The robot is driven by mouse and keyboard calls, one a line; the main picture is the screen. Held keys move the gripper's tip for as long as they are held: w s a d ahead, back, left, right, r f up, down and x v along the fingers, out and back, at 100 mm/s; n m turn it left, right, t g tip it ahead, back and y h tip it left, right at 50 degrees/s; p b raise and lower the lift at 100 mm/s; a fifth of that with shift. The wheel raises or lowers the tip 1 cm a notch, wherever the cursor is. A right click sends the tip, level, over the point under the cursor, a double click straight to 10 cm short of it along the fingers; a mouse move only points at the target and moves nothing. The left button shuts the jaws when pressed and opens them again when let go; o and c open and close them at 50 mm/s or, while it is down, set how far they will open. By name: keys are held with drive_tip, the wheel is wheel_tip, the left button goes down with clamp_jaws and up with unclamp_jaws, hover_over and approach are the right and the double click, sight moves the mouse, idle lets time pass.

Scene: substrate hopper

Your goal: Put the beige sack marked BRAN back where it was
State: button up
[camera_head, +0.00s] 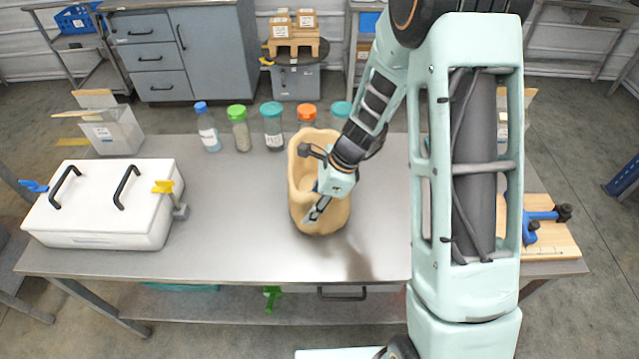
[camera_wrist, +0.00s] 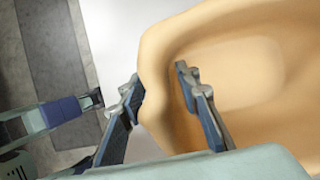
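The beige sack (camera_head: 323,213) stands upright with its mouth open near the middle of the steel table (camera_head: 245,255). No BRAN mark shows on the side facing me. My gripper (camera_head: 319,209) is at the sack's mouth, pointing down. In the wrist view, my gripper (camera_wrist: 158,88) straddles the sack's rim (camera_wrist: 154,60). One finger is outside the wall and the other is inside the mouth. The fingers are apart, and a gap shows between the inner finger and the wall. The outer finger is close against the rim; contact is unclear.
A white lidded box (camera_head: 100,228) with black handles stands at the left. Several jars with coloured lids, including a green-lidded one (camera_head: 239,128), line the back edge. A wooden board (camera_head: 550,238) with a blue clamp lies at the right. The table's front middle is clear.

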drive_tip(key=shift+f, duration=0.25)
idle(0.3)
clamp_jaws()
